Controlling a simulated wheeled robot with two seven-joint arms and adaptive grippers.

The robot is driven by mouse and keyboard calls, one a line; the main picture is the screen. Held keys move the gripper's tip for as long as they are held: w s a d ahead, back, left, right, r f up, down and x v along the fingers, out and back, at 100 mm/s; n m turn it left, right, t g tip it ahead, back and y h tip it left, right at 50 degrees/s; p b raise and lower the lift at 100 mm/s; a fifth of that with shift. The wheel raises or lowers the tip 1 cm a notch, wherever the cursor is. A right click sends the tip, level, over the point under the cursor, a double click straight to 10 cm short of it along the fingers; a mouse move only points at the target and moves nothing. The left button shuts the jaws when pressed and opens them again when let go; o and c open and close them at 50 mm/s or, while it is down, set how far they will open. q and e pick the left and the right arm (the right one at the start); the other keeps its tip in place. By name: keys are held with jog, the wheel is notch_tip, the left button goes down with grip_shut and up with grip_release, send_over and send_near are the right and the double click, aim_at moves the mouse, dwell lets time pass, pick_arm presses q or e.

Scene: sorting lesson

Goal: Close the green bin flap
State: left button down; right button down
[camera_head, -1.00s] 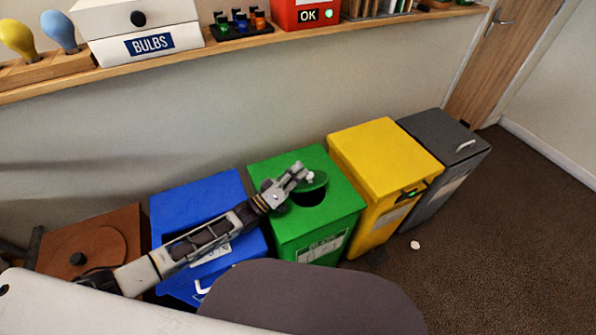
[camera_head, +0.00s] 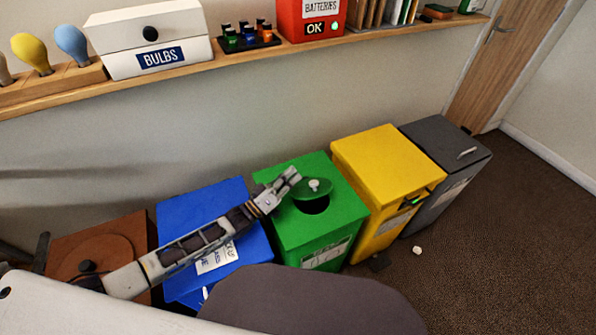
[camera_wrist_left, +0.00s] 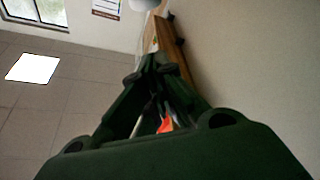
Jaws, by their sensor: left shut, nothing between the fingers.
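The green bin (camera_head: 328,250) stands in the row of bins by the wall. Its round green flap (camera_head: 300,192) with a pale knob (camera_head: 314,185) sits over the rear of the round hole. The dark opening (camera_head: 316,206) shows in front of the flap, so it is not flush with the top. My left gripper (camera_head: 293,175) is shut and empty, at the flap's left rear side, close to its edge; I cannot tell whether they touch. In the left wrist view its dark fingers (camera_wrist_left: 160,65) are together. My right gripper is not in view.
A blue bin (camera_head: 192,208) lies under my left arm, with a brown bin (camera_head: 138,222) further left. A yellow bin (camera_head: 385,160) and a grey bin (camera_head: 437,138) stand to the right. A wooden shelf (camera_head: 235,55) runs above. A small white scrap (camera_head: 417,250) lies on the floor.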

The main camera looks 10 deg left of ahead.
pick_arm(q)
jog(key=v, duration=0.6)
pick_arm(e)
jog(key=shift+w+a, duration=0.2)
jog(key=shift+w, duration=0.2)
pick_arm(q)
jog(key=shift+w+a+f, duration=0.1)
jog(key=shift+a, duration=0.05)
